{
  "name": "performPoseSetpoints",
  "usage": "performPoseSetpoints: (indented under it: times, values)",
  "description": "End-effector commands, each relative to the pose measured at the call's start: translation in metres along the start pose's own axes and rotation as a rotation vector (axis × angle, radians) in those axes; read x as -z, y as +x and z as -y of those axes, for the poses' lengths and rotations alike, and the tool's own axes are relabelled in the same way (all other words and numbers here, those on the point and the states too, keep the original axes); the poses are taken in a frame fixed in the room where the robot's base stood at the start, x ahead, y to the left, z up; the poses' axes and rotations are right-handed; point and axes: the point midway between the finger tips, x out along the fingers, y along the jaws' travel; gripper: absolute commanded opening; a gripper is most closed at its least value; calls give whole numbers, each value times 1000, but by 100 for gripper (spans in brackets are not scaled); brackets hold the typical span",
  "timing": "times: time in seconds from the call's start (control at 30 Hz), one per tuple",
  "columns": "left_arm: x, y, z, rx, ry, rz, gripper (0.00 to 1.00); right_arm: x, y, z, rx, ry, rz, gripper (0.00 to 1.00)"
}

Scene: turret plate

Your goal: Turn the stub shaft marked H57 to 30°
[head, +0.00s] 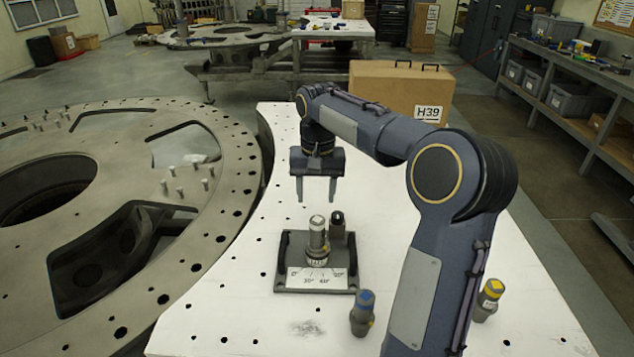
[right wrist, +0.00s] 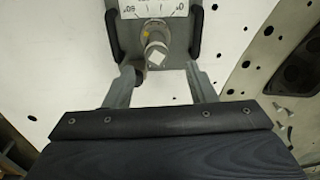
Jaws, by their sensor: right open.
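The stub shaft (head: 317,235) stands upright in a dark grey fixture (head: 285,262) on the white table, with a pale ring at its foot and a white degree scale (head: 316,279) in front. No H57 mark is legible on it. In the right wrist view the shaft (right wrist: 154,38) shows a pale squarish end, with part of the scale (right wrist: 133,8) beyond it. My right gripper (head: 316,197) points down, open and empty, just above and behind the shaft in the head view. In the wrist view its fingers (right wrist: 164,80) are apart, nearer the camera than the shaft. My left gripper is out of view.
A dark-topped post (head: 337,226) stands close beside the shaft. A blue-topped piece (head: 363,314) and a yellow-topped piece (head: 488,301) stand on the table. A case marked H39 (head: 385,92) is at the back. A large holed ring plate (head: 225,190) lies left.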

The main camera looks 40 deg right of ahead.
Motion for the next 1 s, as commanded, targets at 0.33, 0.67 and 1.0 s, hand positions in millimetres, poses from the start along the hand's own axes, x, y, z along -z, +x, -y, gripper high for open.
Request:
performPoseSetpoints:
  times: [0.33,0.67,1.0]
  values:
    - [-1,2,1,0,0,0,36,21,12,-4,-34,54,22,51]
    - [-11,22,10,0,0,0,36,20,40,-5,-32,53,21,51]
    - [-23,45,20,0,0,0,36,19,71,-5,-32,52,20,51]
